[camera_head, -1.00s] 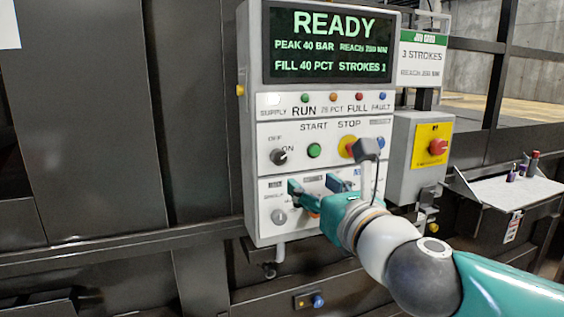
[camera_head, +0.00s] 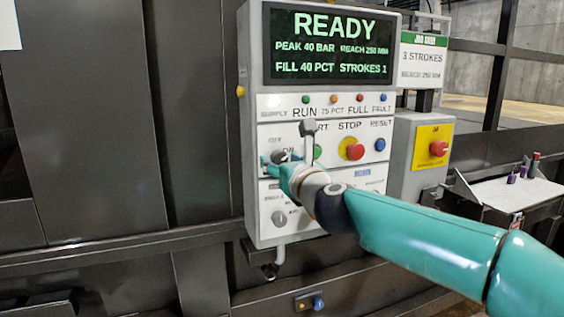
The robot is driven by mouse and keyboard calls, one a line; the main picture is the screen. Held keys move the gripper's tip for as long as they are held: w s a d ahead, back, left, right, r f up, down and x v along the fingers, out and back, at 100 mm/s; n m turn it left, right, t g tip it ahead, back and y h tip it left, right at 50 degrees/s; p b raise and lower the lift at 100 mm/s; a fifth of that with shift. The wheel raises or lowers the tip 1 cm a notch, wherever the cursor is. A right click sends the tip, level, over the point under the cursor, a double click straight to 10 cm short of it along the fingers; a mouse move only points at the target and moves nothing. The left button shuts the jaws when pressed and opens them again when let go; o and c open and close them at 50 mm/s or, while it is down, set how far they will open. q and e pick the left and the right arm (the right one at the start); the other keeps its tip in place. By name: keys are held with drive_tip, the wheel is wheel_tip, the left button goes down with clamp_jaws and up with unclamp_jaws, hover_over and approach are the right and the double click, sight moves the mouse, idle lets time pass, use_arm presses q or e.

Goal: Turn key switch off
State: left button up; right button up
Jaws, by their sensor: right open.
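The control panel (camera_head: 249,215) is a light grey box with a lit READY screen (camera_head: 330,45). The dark OFF/ON switch (camera_head: 278,156) is at the left of its middle row, partly hidden by my right gripper. My right gripper (camera_head: 273,162) is teal and open, with its fingers at the switch. I cannot tell whether they touch it, and the switch's pointing direction is unclear. The arm comes in from the right, across the lower panel. My left gripper is not in view.
A red stop button (camera_head: 355,151) and blue reset button (camera_head: 380,144) sit right of the gripper. A grey lower knob (camera_head: 279,218) is below. A yellow-plated red switch (camera_head: 438,148) is on a box at right.

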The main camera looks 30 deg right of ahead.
clamp_jaws()
idle(0.3)
drive_tip(key=shift+n, duration=0.3)
drive_tip(key=shift+n+p, duration=0.8)
drive_tip(key=shift+n, duration=5)
drive_tip(key=shift+f, duration=0.1)
